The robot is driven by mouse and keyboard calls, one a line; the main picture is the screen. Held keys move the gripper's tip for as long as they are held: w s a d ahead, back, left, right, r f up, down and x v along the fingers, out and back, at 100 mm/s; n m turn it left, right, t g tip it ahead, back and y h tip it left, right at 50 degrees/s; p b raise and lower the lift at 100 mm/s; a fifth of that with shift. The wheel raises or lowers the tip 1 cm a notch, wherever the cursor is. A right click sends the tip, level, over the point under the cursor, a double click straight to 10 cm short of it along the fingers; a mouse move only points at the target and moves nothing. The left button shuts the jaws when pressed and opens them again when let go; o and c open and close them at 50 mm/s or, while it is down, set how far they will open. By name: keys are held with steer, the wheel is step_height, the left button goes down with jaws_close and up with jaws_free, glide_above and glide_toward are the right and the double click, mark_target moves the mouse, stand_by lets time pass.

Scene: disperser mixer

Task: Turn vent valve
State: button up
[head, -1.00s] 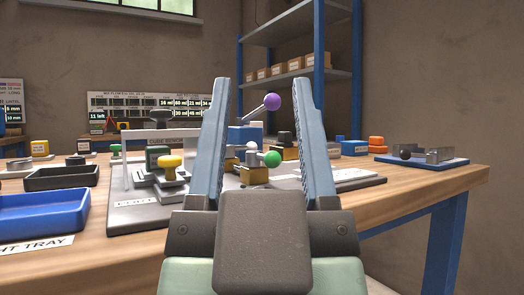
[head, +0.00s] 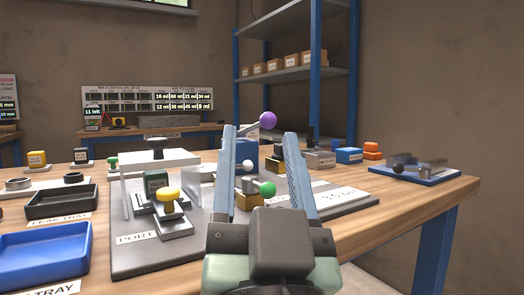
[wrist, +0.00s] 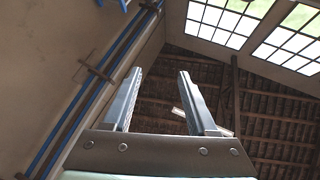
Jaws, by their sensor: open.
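My gripper (head: 260,131) is open with nothing between its fingers, which point up and away over the front of the mixer station in the head view. A lever with a purple ball (head: 268,120) shows between the fingertips, beyond them. A lever with a green ball (head: 267,189) shows lower between the fingers, beside a brass-coloured block (head: 249,201). No readable label tells which lever is the vent valve. The left finger hides part of the station. In the wrist view my gripper (wrist: 160,72) is open against wall and ceiling; neither lever is there.
A grey base board (head: 128,258) carries a clear-sided frame and a yellow knob (head: 167,194). A blue tray (head: 40,258) and a black tray (head: 60,203) lie at left. A blue plate (head: 425,175) with metal blocks lies at right. The wooden table's (head: 385,215) front right is clear.

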mark_target(272, 193)
steer(key=w+m+g+y+p, duration=0.2)
steer(key=m+g+p, duration=0.2)
steer(key=p, duration=0.7)
steer(key=w+d+f+m+g+y+p, duration=0.1)
steer(key=w+m+g+y+p, duration=0.1)
steer(key=p, duration=1)
steer(key=w+f+m+g+y+p, duration=0.1)
steer(key=m+g+p, duration=0.4)
steer(key=p, duration=0.7)
steer(key=shift+w+d+m+g+y, duration=0.15)
steer(key=shift+w+m+g+y, duration=0.15)
steer(key=shift+w+m+y, duration=0.3)
steer(key=s+f+m, duration=0.1)
steer(key=m, duration=0.1)
steer(key=s+d+f+m, duration=0.1)
steer(key=m, duration=0.1)
steer(key=s+d+f+m+y+p, duration=0.1)
steer(key=shift+m, duration=0.4)
steer(key=s+d+f+m+t, duration=0.2)
steer(key=s+d+m, duration=0.2)
steer(key=m, duration=0.4)
steer(key=shift+y, duration=0.5)
steer(key=x, duration=1.2)
steer(key=shift+w+r+p, duration=0.2)
steer(key=shift+p, duration=0.15)
